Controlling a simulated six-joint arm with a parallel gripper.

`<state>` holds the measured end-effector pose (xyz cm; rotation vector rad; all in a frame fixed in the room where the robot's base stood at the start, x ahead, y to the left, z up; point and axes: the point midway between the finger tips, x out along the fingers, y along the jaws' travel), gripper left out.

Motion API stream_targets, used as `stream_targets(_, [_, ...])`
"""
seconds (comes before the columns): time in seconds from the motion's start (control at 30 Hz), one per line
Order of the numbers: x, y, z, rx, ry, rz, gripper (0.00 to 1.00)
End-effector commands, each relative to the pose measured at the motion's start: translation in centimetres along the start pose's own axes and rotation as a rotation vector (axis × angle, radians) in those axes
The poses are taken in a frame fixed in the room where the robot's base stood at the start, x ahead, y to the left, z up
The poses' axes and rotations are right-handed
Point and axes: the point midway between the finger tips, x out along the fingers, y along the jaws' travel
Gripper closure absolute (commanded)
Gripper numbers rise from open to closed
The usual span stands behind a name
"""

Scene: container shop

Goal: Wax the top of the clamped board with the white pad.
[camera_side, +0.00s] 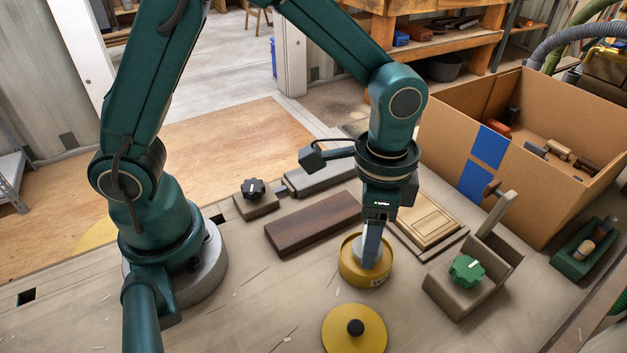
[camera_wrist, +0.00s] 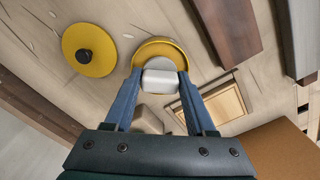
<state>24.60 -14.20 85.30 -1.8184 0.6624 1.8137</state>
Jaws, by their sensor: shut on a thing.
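My gripper (camera_side: 372,258) points down at the open yellow tin (camera_side: 362,279). In the wrist view its blue fingers (camera_wrist: 160,85) are shut on the white pad (camera_wrist: 160,82). The pad is at the tin's opening; I cannot tell whether it touches the pale contents. The tin also shows in the wrist view (camera_wrist: 158,45). A dark brown board (camera_side: 312,223) lies left of the tin. A greyish board (camera_side: 322,177) lies behind it, beside a block with a black knob (camera_side: 254,188). I cannot tell for certain which board is clamped.
A yellow lid with a black knob (camera_side: 354,328) lies in front of the tin. A framed wooden panel (camera_side: 428,218) lies behind right. A wooden fixture with a green knob (camera_side: 466,270) stands right. A cardboard box (camera_side: 540,195) with several tools stands farther right. The front-left bench is mostly clear.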

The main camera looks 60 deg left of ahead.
Motion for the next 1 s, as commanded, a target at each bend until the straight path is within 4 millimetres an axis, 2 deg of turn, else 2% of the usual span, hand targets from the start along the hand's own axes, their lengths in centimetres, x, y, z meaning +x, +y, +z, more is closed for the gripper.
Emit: stream_targets(1.0, [1.0,0.0,0.0,0.0,-0.001,0.0,0.89])
